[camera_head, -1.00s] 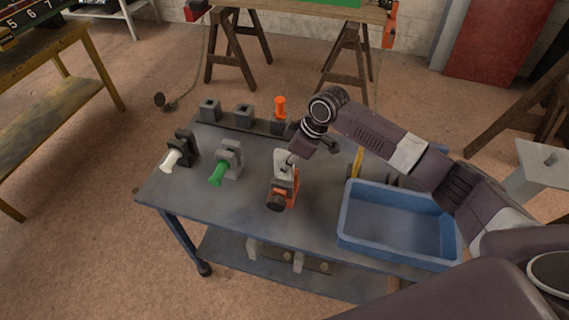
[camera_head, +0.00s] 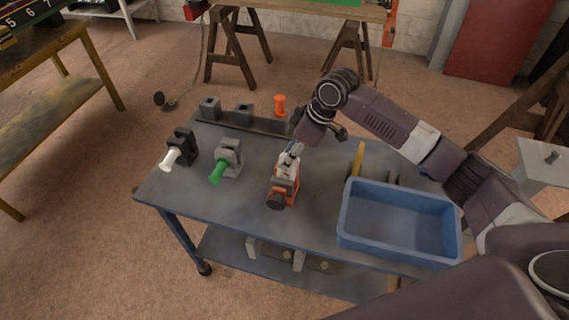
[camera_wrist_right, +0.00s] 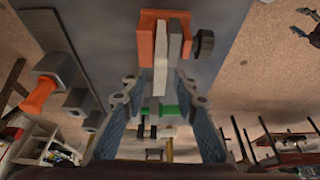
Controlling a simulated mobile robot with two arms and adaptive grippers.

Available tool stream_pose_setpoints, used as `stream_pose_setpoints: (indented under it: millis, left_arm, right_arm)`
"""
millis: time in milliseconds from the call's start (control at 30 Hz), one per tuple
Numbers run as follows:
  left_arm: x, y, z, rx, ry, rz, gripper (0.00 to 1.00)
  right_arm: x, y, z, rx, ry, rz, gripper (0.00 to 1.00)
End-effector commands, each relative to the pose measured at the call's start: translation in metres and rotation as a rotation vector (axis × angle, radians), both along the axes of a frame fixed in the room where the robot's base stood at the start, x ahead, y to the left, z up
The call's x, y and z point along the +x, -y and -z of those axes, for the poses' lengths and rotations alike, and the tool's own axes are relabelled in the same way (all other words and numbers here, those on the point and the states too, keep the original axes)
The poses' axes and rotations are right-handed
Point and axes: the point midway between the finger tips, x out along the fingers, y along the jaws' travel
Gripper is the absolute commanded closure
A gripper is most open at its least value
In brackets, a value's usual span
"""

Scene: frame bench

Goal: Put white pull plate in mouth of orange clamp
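The orange clamp (camera_head: 293,190) with a black knob stands near the middle of the bench in the head view. In the right wrist view the clamp (camera_wrist_right: 147,42) is seen from above. The white pull plate (camera_head: 289,168) stands in its mouth; in the right wrist view the plate (camera_wrist_right: 159,62) is edge-on between the orange jaw and a grey part. My right gripper (camera_head: 293,149) is just above the plate. In the right wrist view its fingers (camera_wrist_right: 160,88) are spread on either side of the plate, with gaps. My left gripper is out of view.
Left of the orange clamp are a clamp with a green handle (camera_head: 217,172) and a black clamp with a white handle (camera_head: 170,159). A rack with an orange-handled piece (camera_head: 280,105) is behind. A blue tray (camera_head: 345,226) and an upright yellow item (camera_head: 358,160) are on the right.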

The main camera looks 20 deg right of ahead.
Motion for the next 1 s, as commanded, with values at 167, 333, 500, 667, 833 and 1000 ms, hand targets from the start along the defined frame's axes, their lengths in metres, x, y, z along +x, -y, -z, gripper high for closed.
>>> stream_pose_setpoints:
  millis: [167, 333, 500, 667, 833, 1000]
  left_arm:
    - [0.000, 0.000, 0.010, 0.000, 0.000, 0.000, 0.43]
    - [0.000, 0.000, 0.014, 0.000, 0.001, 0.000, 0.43]
    - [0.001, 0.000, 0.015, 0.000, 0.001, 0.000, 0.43]
    - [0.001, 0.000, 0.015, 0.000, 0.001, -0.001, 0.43]
    - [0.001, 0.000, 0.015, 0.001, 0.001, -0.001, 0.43]
    - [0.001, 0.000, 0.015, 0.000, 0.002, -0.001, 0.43]
  right_arm:
    - [-0.007, 0.014, -0.037, 0.000, 0.005, 0.002, 0.73]
    - [-0.014, 0.022, -0.064, 0.001, 0.003, 0.001, 0.73]
    - [-0.017, 0.027, -0.078, 0.001, 0.001, 0.001, 0.73]
    - [-0.018, 0.027, -0.080, 0.001, 0.000, 0.001, 0.73]
    - [-0.018, 0.027, -0.080, 0.001, 0.000, 0.001, 0.73]
    - [-0.018, 0.027, -0.080, 0.002, -0.001, 0.001, 0.73]
